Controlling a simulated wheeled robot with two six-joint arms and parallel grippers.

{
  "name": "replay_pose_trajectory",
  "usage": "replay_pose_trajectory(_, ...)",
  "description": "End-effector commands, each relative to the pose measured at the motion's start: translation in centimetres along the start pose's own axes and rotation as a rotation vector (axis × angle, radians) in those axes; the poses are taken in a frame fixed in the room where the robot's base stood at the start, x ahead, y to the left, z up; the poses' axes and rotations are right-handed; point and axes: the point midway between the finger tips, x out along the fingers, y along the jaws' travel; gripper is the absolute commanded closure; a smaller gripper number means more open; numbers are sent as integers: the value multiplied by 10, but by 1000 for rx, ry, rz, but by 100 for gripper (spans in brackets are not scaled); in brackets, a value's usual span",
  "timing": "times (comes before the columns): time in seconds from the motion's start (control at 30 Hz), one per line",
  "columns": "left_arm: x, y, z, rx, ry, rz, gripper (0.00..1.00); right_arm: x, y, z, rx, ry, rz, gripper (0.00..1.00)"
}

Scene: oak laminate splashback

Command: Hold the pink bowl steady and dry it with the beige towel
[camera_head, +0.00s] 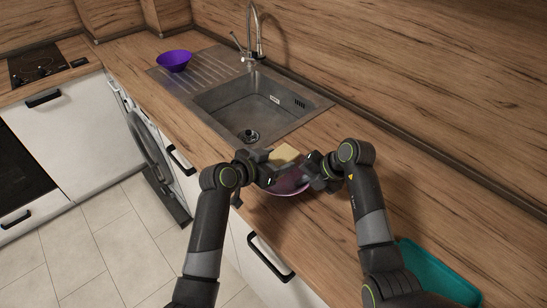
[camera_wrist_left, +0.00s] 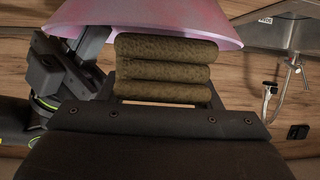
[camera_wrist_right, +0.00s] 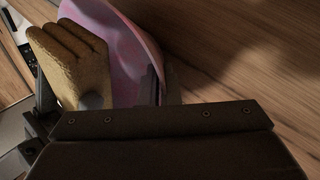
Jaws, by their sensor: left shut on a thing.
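The pink bowl (camera_head: 286,188) is at the counter in front of the sink, partly hidden under both grippers. The folded beige towel (camera_head: 284,153) is at my left gripper (camera_head: 270,167), which is shut on it. In the left wrist view the towel (camera_wrist_left: 165,68) shows as stacked rolls in front of the bowl (camera_wrist_left: 150,18). My right gripper (camera_head: 318,170) is at the bowl's right side. In the right wrist view a dark finger meets the bowl's rim (camera_wrist_right: 135,40), and the towel (camera_wrist_right: 68,62) lies against the bowl's inside. Whether the right jaws are closed on the rim is hidden.
The metal sink (camera_head: 225,105) with a tap (camera_head: 257,35) lies behind the bowl. A purple bowl (camera_head: 174,61) stands on the drainboard. A teal tray (camera_head: 440,275) sits at the lower right, partly behind my right arm. The counter between is clear.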

Motion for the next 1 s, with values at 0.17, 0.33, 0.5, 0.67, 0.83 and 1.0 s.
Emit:
replay_pose_trajectory(0.17,0,12,5,-11,-10,7,70,0,2,0,0,1,5,100)
replay_pose_trajectory(0.33,0,13,3,-10,-8,5,70,0,1,0,0,-1,4,100)
replay_pose_trajectory(0.5,0,6,3,-7,-7,4,70,0,1,0,1,-2,2,100)
replay_pose_trajectory(0.67,0,-6,3,-2,-7,1,70,0,1,1,0,-2,2,100)
replay_pose_trajectory(0.83,0,-14,4,-4,-8,1,70,0,1,1,0,-2,2,100)
replay_pose_trajectory(1.0,0,-12,4,-4,-8,0,70,0,1,0,0,-1,2,100)
